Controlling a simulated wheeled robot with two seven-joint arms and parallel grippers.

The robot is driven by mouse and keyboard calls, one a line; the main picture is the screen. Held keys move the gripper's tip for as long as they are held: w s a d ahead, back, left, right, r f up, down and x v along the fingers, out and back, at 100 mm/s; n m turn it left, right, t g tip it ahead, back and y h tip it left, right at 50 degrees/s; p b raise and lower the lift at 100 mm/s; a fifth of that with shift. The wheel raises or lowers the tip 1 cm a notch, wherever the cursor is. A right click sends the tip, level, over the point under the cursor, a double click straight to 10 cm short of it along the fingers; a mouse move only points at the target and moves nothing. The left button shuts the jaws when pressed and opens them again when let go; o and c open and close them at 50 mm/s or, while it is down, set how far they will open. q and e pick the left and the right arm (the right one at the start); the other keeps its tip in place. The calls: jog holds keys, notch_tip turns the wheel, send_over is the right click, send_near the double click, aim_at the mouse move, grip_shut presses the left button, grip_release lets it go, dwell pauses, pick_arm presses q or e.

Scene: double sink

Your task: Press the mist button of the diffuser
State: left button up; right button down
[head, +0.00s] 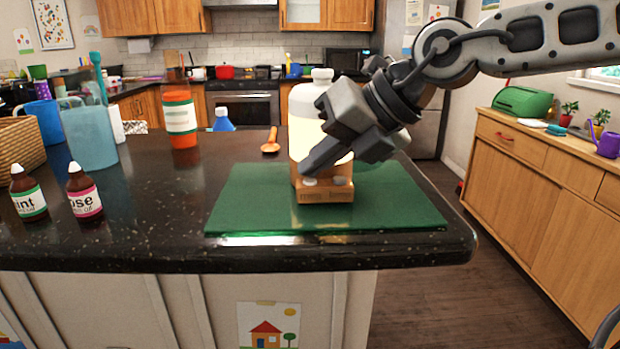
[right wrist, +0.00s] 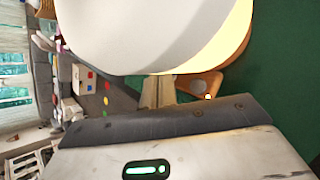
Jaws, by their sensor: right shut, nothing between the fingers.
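The diffuser (head: 305,103) stands upright on a green mat (head: 405,205). It has a white bottle-like body with a glowing pale yellow band and a wooden base (head: 325,196). Two pale round buttons sit on the base's front ledge, a left one (head: 310,182) and a right one (head: 342,181). The small labels below them are too blurred to read. My right gripper (head: 306,170) is shut and empty, its tip pointing down at the left button. I cannot tell whether it touches. The right wrist view shows the diffuser body (right wrist: 150,35) close beside the fingers (right wrist: 157,92). My left gripper is out of view.
Two small dropper bottles (head: 30,196) (head: 85,194) stand at the left. Behind are a blue-grey pitcher (head: 90,138), an orange bottle (head: 181,120) and an orange spoon (head: 271,142). The dark counter's front edge is near. Bare counter lies left of the mat.

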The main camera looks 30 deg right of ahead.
jog(key=shift+r, duration=0.1)
jog(key=shift+r+p, duration=0.4)
jog(key=shift+r, duration=0.25)
notch_tip(320, 180, up, 6)
jog(key=p, duration=0.4)
jog(key=shift+s, duration=0.1)
dwell(0.6)
